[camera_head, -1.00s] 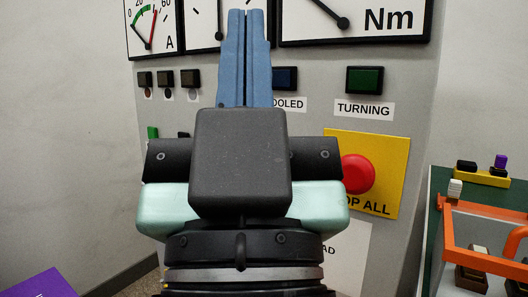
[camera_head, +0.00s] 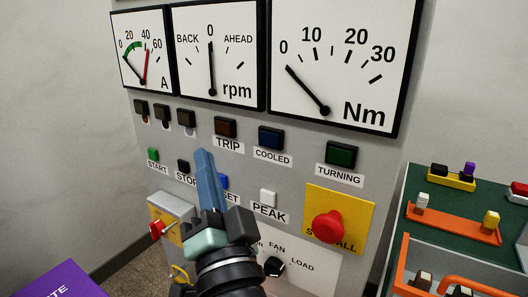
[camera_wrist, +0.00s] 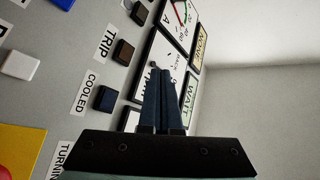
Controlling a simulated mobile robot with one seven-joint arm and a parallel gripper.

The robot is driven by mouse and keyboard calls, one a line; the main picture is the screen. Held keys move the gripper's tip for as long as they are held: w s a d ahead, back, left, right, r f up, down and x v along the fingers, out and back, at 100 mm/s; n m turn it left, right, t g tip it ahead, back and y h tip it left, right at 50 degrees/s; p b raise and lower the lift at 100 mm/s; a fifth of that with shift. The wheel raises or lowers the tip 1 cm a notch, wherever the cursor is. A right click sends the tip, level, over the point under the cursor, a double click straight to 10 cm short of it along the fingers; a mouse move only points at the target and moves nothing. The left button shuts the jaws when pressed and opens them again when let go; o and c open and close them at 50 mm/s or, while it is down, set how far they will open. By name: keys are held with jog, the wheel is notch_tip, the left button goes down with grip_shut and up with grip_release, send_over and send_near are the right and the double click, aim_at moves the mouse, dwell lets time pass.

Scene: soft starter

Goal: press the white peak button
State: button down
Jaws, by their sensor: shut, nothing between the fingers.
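The white peak button (camera_head: 268,197) sits on the grey panel above its PEAK label, left of the red stop button. It also shows at the left edge of the wrist view (camera_wrist: 20,66). My gripper (camera_head: 204,153) is shut and empty, with blue fingers pointing up. In the head view its tips appear left of and above the peak button, below the TRIP lamp. The button is uncovered. I cannot tell how far the tips are from the panel.
A red stop button (camera_head: 327,226) on a yellow plate is right of the peak button. A blue button (camera_head: 223,181) is partly behind my fingers. A red-handled switch (camera_head: 158,229) is at lower left. A green table (camera_head: 445,215) with trays stands at right.

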aim_at(268, 198)
jog(key=s+d+f+m+g+h+p, duration=0.2)
jog(key=f+m+g+p, duration=0.3)
jog(key=f+m+p, duration=0.6)
jog(key=s+m+p, duration=0.1)
jog(key=m+p, duration=0.5)
jog(key=p, duration=0.3)
jog(key=shift+f+m+h, duration=0.3)
jog(key=shift+f, duration=0.1)
jog(key=w+d+b, duration=0.1)
jog(key=w+d, duration=0.4)
jog(key=w, duration=0.2)
jog(key=shift+d, duration=0.1)
dwell(1.0)
jog(key=shift+w+d, duration=0.3)
jog(key=shift+w, duration=0.1)
